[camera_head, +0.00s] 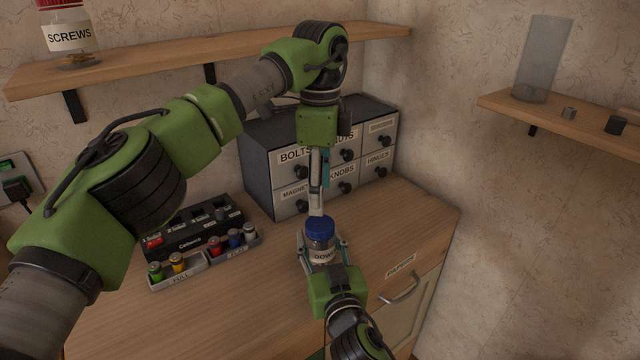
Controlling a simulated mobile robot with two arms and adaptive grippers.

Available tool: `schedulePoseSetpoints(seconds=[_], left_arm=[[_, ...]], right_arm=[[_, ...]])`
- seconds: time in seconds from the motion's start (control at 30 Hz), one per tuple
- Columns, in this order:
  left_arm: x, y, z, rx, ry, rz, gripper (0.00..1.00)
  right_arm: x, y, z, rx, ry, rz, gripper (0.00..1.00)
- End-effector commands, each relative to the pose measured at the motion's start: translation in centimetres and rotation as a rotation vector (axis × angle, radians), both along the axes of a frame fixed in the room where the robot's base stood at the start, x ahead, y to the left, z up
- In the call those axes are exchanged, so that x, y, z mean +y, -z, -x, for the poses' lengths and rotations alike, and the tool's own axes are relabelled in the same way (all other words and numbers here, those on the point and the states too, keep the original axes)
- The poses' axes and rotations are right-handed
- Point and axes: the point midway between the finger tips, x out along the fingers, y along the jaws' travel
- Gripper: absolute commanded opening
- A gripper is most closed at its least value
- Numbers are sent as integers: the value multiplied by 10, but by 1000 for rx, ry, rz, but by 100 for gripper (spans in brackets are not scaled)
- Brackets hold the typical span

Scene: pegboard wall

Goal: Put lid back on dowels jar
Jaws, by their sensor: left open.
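The dowels jar (321,258) is a small clear jar with a partly visible "DOW..." label, upright over the wooden counter. A blue lid (320,229) sits at its top; whether it is fully seated cannot be told. My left gripper (316,208) points straight down just above the lid, open, its fingers seen nearly edge-on. My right gripper (322,242) comes from the front, its fingers on both sides of the jar and apparently closed on it. The right palm hides the jar's lower front.
A labelled drawer cabinet (259,161) stands close behind. A black battery rack (196,243) and small trays of batteries (181,276) lie to the left. Shelves hold a screws jar (71,38) and a clear tall container (543,62). The counter's right (415,220) is clear.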

Motion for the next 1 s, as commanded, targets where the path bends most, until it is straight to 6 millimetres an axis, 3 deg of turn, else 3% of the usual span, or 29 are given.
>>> schedulePoseSetpoints(seconds=[0.4,0.87,1.0], left_arm=[[1,61,0,2,0,0,54],[0,72,0,1,-1,0,54],[0,72,0,1,0,0,18]], right_arm=[[0,0,0,-1,0,0,0],[0,0,0,0,0,0,0],[0,0,0,0,0,0,0]])
